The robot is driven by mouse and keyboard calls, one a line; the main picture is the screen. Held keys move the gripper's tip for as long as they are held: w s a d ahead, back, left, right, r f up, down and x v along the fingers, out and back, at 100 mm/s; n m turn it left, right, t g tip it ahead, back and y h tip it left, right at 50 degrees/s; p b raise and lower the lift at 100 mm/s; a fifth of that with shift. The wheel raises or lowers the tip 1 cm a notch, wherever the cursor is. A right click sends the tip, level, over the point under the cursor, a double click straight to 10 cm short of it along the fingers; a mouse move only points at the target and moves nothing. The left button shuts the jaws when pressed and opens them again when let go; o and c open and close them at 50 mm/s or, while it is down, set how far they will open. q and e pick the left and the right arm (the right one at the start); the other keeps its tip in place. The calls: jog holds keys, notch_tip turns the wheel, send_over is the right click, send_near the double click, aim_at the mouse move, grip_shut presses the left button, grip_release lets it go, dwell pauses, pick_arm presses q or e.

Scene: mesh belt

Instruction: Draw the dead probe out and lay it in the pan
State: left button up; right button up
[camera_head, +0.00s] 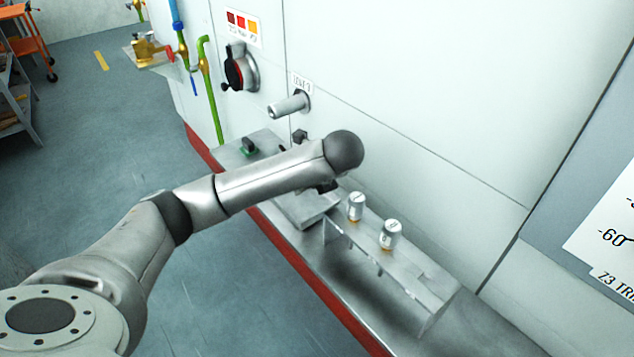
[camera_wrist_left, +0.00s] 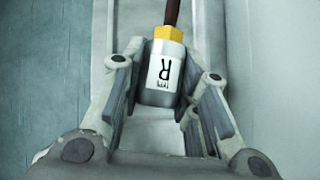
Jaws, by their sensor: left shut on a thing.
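My left gripper (camera_wrist_left: 168,100) is shut on the grey metal head of a probe (camera_wrist_left: 161,82). The head bears a white label with an "R", a yellow hex collar and a dark brown stem pointing up the wrist view. The probe is over a long pale pan (camera_wrist_left: 122,35) with raised sides; I cannot tell whether it touches the floor of it. In the head view the pan (camera_head: 302,212) shows on the ledge below my left wrist, which hides the gripper and probe there. My right gripper is not in view.
Two silver-capped probes, one (camera_head: 356,206) and another (camera_head: 390,233), stand upright in a metal rack (camera_head: 440,296) right of the pan. A silver tube (camera_head: 289,106) sticks out of the white wall. A black-and-red round fitting (camera_head: 238,70) and green pipe (camera_head: 211,95) are further left.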

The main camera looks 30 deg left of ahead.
pick_arm(q)
jog(key=shift+a+f, duration=0.25)
jog(key=shift+f, duration=0.35)
jog(key=shift+f+b, duration=0.35)
jog(key=shift+b, duration=0.05)
jog(key=shift+d+f+b, duration=0.1)
jog(key=shift+f+b, duration=0.25)
jog(key=shift+f, duration=0.35)
jog(key=shift+f+b, duration=0.3)
jog(key=shift+f, duration=0.55)
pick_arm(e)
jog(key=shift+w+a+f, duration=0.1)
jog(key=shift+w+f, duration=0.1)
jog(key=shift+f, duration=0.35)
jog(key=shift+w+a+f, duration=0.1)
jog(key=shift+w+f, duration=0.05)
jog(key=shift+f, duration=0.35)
pick_arm(q)
jog(key=o, duration=1)
jog(key=shift+r, duration=0.1)
